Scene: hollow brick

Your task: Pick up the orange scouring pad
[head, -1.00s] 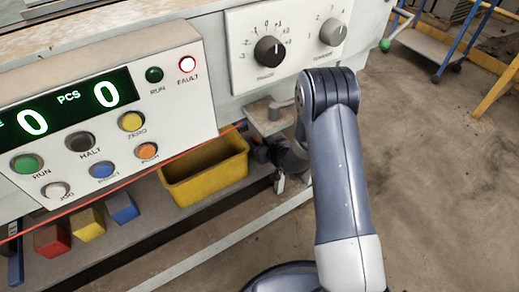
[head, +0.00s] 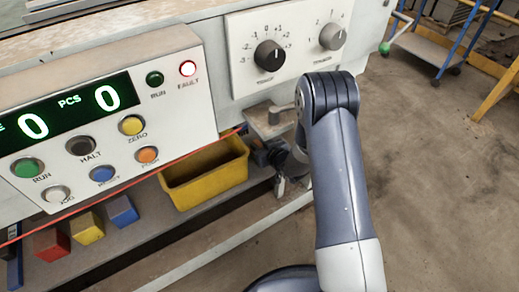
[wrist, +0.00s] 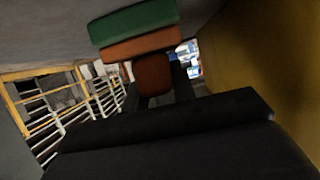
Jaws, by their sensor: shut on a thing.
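In the wrist view the orange scouring pad (wrist: 153,75) shows as a dark rust-orange piece between the dark fingers of my gripper (wrist: 158,86). The gripper is shut on it. Just above it in that view are an orange slab (wrist: 140,46) and a green slab (wrist: 135,22), one against the other. I cannot tell whether the held piece touches them. In the head view my gripper (head: 280,172) is low beside the right end of the yellow bin (head: 205,180), partly behind my arm. The pad is not visible there.
The bin's yellow wall (wrist: 250,70) is close on the right in the wrist view. The control panel (head: 110,120) and dial plate (head: 290,45) stand above the shelf. Red (head: 50,244), yellow (head: 87,228) and blue (head: 121,211) blocks sit left of the bin.

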